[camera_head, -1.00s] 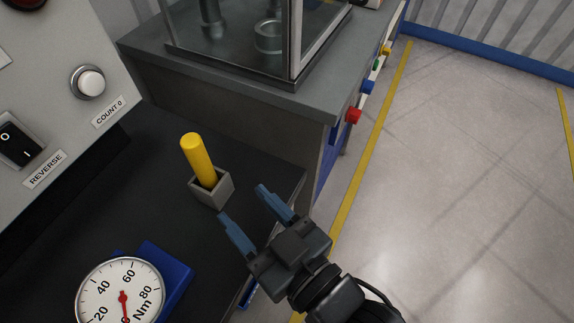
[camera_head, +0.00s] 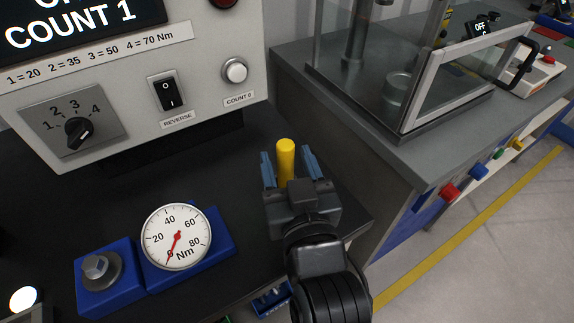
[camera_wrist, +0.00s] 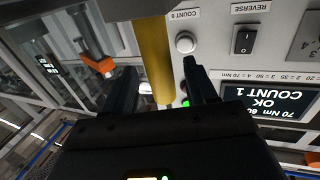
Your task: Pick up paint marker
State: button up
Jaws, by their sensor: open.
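The yellow paint marker (camera_head: 286,158) stands upright on the black bench, with its lower part hidden behind my gripper in the head view. My gripper (camera_head: 288,167) is open, with one blue finger on each side of the marker. In the wrist view the marker (camera_wrist: 155,60) passes between the two dark fingers of my gripper (camera_wrist: 158,85). I cannot tell whether either finger touches it. The small grey holder under the marker is hidden in the head view.
A control panel (camera_head: 205,60) with switches stands behind the bench. A torque gauge (camera_head: 176,236) on a blue base lies to the left. A glass-walled case (camera_head: 440,90) stands on the grey table (camera_head: 330,120) to the right.

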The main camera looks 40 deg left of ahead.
aim_at(286, 144)
jog(key=shift+w+a, duration=0.4)
jog(key=shift+a, duration=0.1)
jog(key=shift+c, duration=0.5)
jog(key=c, duration=0.8)
jog(key=shift+r+p, duration=0.85)
jog(key=shift+r, duration=0.1)
notch_tip(286, 144, up, 2)
jog(key=shift+r+p, duration=0.1)
jog(key=shift+p, duration=0.75)
jog(key=shift+w+d+r, duration=0.2)
jog(key=shift+d+r, duration=1)
jog(key=shift+d, duration=0.75)
jog(key=shift+w+d+r, duration=0.25)
jog(key=shift+d+r, duration=1)
jog(key=shift+d, duration=0.65)
jog(key=shift+w+d+r, duration=0.2)
jog(key=shift+d+r, duration=1)
jog(key=shift+d, duration=0.75)
